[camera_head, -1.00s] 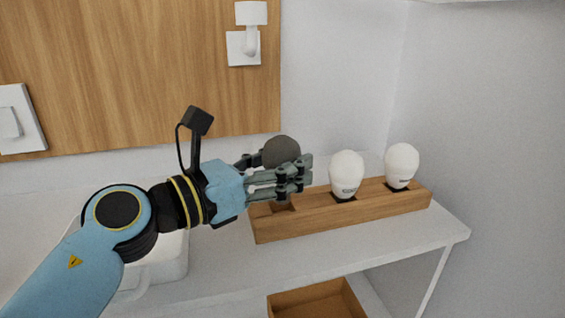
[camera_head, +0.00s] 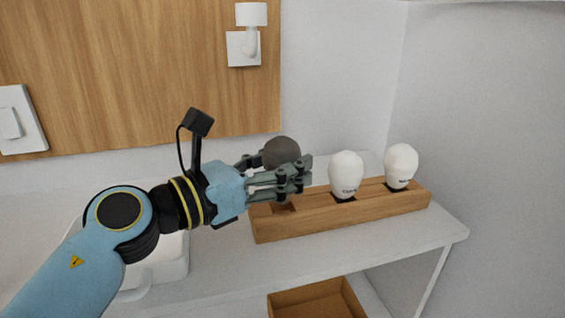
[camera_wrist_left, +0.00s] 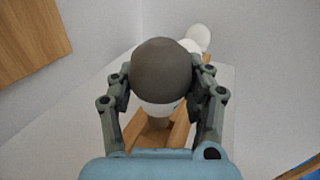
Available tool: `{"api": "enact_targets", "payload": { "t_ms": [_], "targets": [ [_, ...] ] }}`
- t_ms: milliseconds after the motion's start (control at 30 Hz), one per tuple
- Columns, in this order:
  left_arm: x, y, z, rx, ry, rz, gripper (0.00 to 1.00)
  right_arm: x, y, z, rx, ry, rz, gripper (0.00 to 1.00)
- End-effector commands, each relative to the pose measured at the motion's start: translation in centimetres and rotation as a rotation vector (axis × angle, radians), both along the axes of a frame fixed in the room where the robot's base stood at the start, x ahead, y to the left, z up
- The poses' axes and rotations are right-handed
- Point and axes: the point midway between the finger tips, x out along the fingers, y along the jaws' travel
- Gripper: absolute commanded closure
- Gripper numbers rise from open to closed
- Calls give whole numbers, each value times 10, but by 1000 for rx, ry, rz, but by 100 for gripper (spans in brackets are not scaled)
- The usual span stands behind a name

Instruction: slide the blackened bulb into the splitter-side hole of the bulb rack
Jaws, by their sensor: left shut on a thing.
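The blackened bulb (camera_head: 281,152) has a dark grey globe; its white lower part shows in the left wrist view (camera_wrist_left: 160,75). My left gripper (camera_head: 290,175) is shut on it, holding it upright over the left end of the wooden bulb rack (camera_head: 310,212). An empty square hole (camera_head: 284,207) shows at that end, just below the fingers. The bulb's base is hidden by the fingers, so I cannot tell whether its tip has entered a hole. Two white bulbs (camera_head: 346,174) (camera_head: 401,165) stand in the rack's other holes. My right gripper is not in view.
The rack stands on a white shelf (camera_head: 350,252). A white splitter-like box (camera_head: 165,262) sits to the left behind my arm. A wooden box (camera_head: 318,300) is below. A wall lamp holder (camera_head: 245,45) and a switch (camera_head: 12,122) are on the back wall.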

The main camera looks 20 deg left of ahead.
Motion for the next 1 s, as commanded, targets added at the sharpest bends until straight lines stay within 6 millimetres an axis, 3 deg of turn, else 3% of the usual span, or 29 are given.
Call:
{"api": "enact_targets", "payload": {
  "t_ms": [1000],
  "targets": [
    [0,0,-19,-2,0,0,81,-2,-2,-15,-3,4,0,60]
  ]
}}
